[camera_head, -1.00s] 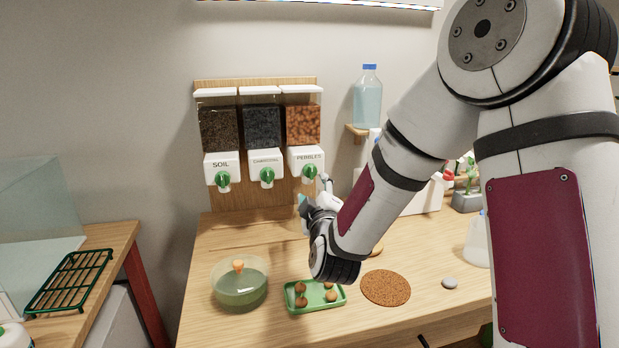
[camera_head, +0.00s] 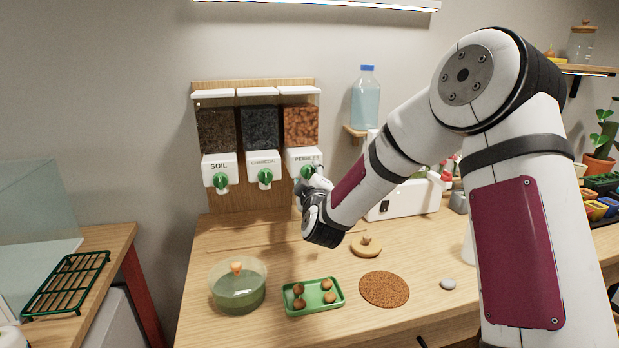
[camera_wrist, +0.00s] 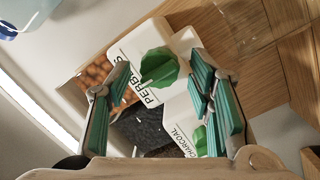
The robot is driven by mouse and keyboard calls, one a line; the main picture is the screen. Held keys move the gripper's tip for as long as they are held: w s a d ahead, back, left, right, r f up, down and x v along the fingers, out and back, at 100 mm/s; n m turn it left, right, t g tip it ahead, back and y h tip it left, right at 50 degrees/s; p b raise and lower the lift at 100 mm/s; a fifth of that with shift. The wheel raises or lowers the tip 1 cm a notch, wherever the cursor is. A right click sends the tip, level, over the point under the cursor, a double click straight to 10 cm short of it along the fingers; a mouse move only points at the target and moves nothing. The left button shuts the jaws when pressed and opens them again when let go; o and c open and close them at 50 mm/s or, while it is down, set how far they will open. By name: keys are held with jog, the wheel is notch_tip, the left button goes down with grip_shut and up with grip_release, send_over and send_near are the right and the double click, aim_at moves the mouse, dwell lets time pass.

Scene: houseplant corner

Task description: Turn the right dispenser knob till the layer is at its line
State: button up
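The wall dispenser has soil, charcoal and pebbles bins, each with a green knob. The right, pebbles bin (camera_head: 301,125) is filled with orange-brown pebbles. Its green knob (camera_head: 306,172) shows in the head view just beyond my gripper, partly covered. In the wrist view the pebbles knob (camera_wrist: 159,67) lies in the gap between my two teal-padded fingers. My gripper (camera_wrist: 168,92) is open, with the fingers spread on both sides of the knob; I cannot tell whether they touch it. A clear-walled vessel (camera_wrist: 243,25) shows partly beside the knob in the wrist view. No layer or line can be made out.
The charcoal knob (camera_head: 265,176) and soil knob (camera_head: 220,181) sit close to the left. A blue-capped bottle (camera_head: 366,98) stands on a small shelf at right.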

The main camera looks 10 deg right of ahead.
jog(key=c, duration=0.8)
jog(key=shift+c, duration=0.2)
jog(key=shift+a+m, duration=0.1)
jog(key=shift+m, duration=0.3)
jog(key=m+b, duration=0.2)
jog(key=m, duration=0.1)
jog(key=shift+m+g, duration=0.3)
jog(key=m+y+b, duration=0.1)
jog(key=m+b, duration=0.1)
jog(key=m, duration=0.2)
jog(key=shift+r, duration=0.1)
jog(key=m+b, duration=0.1)
jog(key=m, duration=0.1)
jog(key=m+b, duration=0.2)
jog(key=shift+d+g+y, duration=0.2)
jog(key=shift+g+y, duration=0.1)
jog(key=shift+y, duration=0.1)
jog(key=m+b, duration=0.2)
jog(key=m, duration=0.1)
jog(key=shift+r+m+y, duration=0.1)
jog(key=shift+m+y, duration=0.3)
